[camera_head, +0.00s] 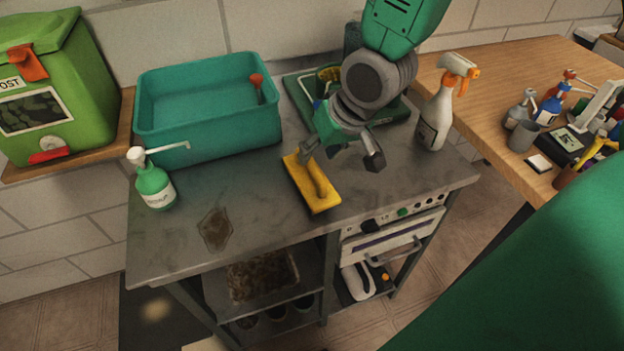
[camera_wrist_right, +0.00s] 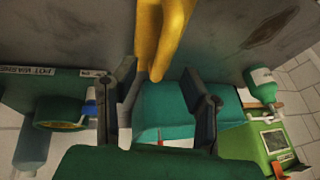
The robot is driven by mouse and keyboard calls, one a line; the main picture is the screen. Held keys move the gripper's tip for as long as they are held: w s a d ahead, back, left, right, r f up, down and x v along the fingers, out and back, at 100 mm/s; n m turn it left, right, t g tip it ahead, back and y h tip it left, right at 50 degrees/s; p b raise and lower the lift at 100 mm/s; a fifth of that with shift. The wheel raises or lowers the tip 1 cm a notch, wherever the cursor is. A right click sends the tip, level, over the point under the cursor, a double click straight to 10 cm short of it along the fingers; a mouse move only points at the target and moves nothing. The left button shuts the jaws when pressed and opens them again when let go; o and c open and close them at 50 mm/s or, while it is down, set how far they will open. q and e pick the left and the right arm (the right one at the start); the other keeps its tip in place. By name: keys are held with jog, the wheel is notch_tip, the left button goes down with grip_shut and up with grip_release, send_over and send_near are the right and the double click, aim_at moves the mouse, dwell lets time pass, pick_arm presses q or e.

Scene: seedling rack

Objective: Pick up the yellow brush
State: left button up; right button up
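The yellow brush (camera_head: 315,187) lies on the grey metal worktop, its raised handle running along its top. My right gripper (camera_head: 341,157) is over the worktop at the brush's far end, with its fingers spread apart. One finger shows close to the brush's far end, the other off to its right; I cannot tell whether the near finger touches it. In the right wrist view the brush (camera_wrist_right: 163,35) is at the top centre, and its end reaches toward the gap between the open fingers (camera_wrist_right: 163,85). My left gripper is not in view.
A teal tub (camera_head: 205,140) stands behind left, with a green pump bottle (camera_head: 154,187) before it. A green tray (camera_head: 395,112) is behind my right gripper, a spray bottle (camera_head: 436,122) to its right. A dark stain (camera_head: 215,229) marks the clear front left of the worktop (camera_head: 270,215).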

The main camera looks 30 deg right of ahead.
aim_at(308, 165)
jog(key=shift+a+f, duration=0.2)
jog(key=shift+a, duration=0.05)
jog(key=x, duration=0.4)
jog(key=shift+w+a+f+b, duration=0.1)
jog(key=shift+a+f+b, duration=0.1)
jog(key=shift+a+b, duration=0.15)
jog(key=shift+d+f, duration=0.15)
jog(key=shift+f, duration=0.05)
jog(key=shift+d, duration=0.5)
grip_shut()
jog(key=shift+a+r, duration=0.1)
jog(key=shift+a, duration=0.4)
jog(key=shift+r, duration=0.4)
jog(key=r, duration=0.2)
jog(key=r+p, duration=0.1)
jog(key=r, duration=0.5)
jog(key=shift+d+r+p, duration=0.25)
jog(key=shift+d+p, duration=0.1)
jog(key=shift+d, duration=0.05)
jog(key=shift+a+r, duration=0.1)
jog(key=shift+r, duration=0.15)
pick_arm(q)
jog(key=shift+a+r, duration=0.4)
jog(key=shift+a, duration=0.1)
pick_arm(e)
jog(key=shift+a+r, duration=0.1)
jog(key=shift+a, duration=0.1)
